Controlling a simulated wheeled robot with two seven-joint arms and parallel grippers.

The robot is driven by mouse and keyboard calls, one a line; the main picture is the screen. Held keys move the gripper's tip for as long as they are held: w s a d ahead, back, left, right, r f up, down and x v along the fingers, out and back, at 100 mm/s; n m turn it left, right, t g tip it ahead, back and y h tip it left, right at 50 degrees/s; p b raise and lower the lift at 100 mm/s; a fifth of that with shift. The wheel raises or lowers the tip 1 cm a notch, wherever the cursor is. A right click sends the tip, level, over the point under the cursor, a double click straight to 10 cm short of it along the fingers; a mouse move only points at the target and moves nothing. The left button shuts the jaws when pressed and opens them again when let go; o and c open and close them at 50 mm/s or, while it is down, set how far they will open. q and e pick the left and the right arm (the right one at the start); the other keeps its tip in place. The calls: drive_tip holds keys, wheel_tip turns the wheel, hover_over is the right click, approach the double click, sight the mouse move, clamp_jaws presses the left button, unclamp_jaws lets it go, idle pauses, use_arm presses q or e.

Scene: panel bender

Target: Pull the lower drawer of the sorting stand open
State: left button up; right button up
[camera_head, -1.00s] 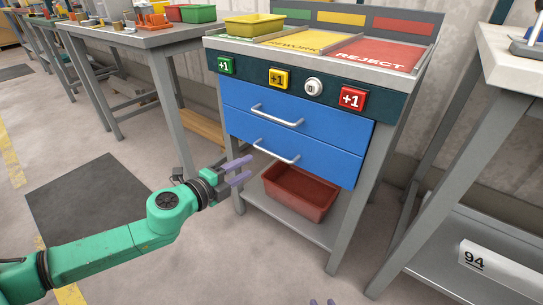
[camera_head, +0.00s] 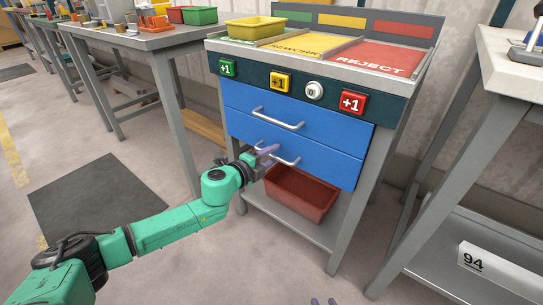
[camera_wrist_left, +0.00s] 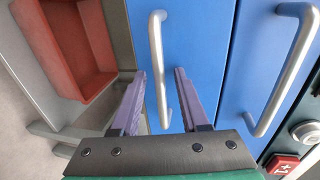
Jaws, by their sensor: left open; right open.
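The sorting stand (camera_head: 392,108) has two blue drawers, both shut flush. The lower drawer (camera_head: 330,164) shows a silver bar handle (camera_head: 287,161), its left part hidden by my left gripper (camera_head: 266,154). My left gripper is open at that handle. In the left wrist view, the lower drawer's handle (camera_wrist_left: 158,60) appears in the gap between the two purple fingers (camera_wrist_left: 160,88); contact cannot be told. The upper drawer (camera_head: 325,128) has its own handle (camera_head: 278,118). My right gripper (camera_head: 324,302) shows only its open fingertips at the bottom edge.
A red bin (camera_head: 302,194) sits on the shelf under the drawers. Coloured buttons line the stand's front, including a red one (camera_head: 352,102). A yellow tray (camera_head: 256,27) stands on top. A grey table (camera_head: 425,180) is at right; the floor in front is clear.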

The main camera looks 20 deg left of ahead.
use_arm(q)
clamp_jaws()
idle(1.3)
